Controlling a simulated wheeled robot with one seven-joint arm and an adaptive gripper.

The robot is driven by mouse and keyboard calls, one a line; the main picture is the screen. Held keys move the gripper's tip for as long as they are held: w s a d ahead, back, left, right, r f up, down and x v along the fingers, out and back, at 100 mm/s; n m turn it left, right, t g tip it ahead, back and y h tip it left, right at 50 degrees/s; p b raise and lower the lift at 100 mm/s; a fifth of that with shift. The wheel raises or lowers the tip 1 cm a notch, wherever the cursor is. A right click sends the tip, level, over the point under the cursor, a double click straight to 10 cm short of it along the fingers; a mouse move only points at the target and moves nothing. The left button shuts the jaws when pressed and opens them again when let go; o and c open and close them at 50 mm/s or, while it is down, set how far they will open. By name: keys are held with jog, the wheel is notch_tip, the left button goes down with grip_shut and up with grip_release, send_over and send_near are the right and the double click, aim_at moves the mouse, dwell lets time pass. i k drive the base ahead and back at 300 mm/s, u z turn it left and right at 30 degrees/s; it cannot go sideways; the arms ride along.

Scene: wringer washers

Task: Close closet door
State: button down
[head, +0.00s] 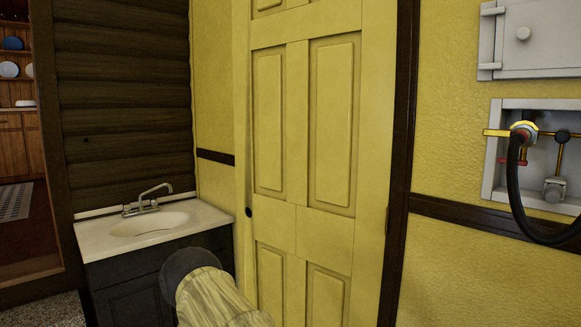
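The closet door (330,120) is a tall yellow panelled door in the middle of the head view. A small dark knob (249,212) is at its left edge, and a hinge shows low on its right edge beside the dark frame (403,130). A narrow strip of the door's side shows along its left edge, so it looks swung out from the frame; how far is hard to tell. My gripper is not in view. A rounded, ribbed part at the bottom centre, in front of the sink cabinet and the door's lower left, seems to be my arm.
A white sink (150,228) on a dark cabinet (130,285) stands left of the door. On the right wall are a grey metal panel (540,45) and a recessed valve box (510,170) with a black hose. A doorway to another room is at far left.

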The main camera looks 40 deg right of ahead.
aim_at(314, 81)
jog(key=z, duration=0.65)
jog(key=i, duration=1.45)
